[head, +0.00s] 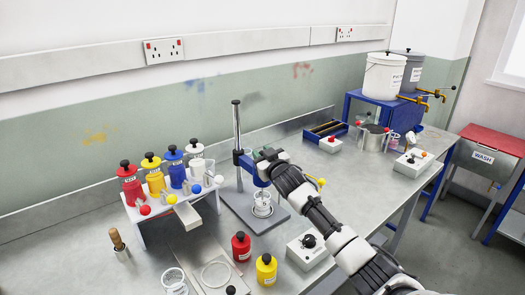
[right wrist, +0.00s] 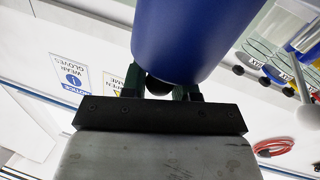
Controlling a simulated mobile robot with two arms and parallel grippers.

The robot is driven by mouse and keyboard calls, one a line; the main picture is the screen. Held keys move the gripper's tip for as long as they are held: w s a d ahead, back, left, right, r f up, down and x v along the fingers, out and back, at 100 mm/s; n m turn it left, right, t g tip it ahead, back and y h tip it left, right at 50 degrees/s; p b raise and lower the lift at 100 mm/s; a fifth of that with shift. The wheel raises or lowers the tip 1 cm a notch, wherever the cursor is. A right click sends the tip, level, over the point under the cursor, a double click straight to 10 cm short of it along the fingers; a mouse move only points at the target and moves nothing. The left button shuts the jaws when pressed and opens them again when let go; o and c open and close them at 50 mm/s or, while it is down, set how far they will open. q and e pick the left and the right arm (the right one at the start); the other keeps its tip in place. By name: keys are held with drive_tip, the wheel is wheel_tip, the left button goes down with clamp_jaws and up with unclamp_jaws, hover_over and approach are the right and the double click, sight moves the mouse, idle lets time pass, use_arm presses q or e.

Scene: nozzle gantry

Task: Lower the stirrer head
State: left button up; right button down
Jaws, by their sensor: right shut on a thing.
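The stirrer stand (head: 237,128) is an upright grey rod on a flat dark base. Its blue stirrer head (head: 257,176) is on the rod, above a glass beaker (head: 262,204) on the base. My right gripper (head: 266,160) is at the head, and my arm hides part of it. In the right wrist view, the blue body of the stirrer head (right wrist: 195,38) fills the top centre. My right gripper (right wrist: 160,88) is shut there on a dark round knob (right wrist: 158,86), mostly hidden between the fingers and the blue body. My left gripper is out of view.
A white rack (head: 180,215) with red, yellow, blue and white bottles stands left of the stand. A red pot (head: 241,246), a yellow pot (head: 266,269) and a white control box (head: 309,250) stand in front. A blue tray (head: 325,131) lies behind, right of the stand.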

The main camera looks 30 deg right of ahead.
drive_tip(key=shift+f, duration=0.4)
drive_tip(key=c, duration=0.9)
unclamp_jaws()
drive_tip(key=shift+s, duration=0.1)
drive_tip(key=shift+o, duration=0.2)
drive_tip(key=shift+a, duration=0.1)
drive_tip(key=shift+s+a+f, duration=0.1)
drive_tip(key=shift+s, duration=0.55)
drive_tip(key=s+b, duration=0.1)
drive_tip(key=s, duration=0.8)
drive_tip(key=shift+s+a+r+b, duration=0.25)
drive_tip(key=shift+a+r+b, duration=0.1)
drive_tip(key=shift+a+b, duration=0.05)
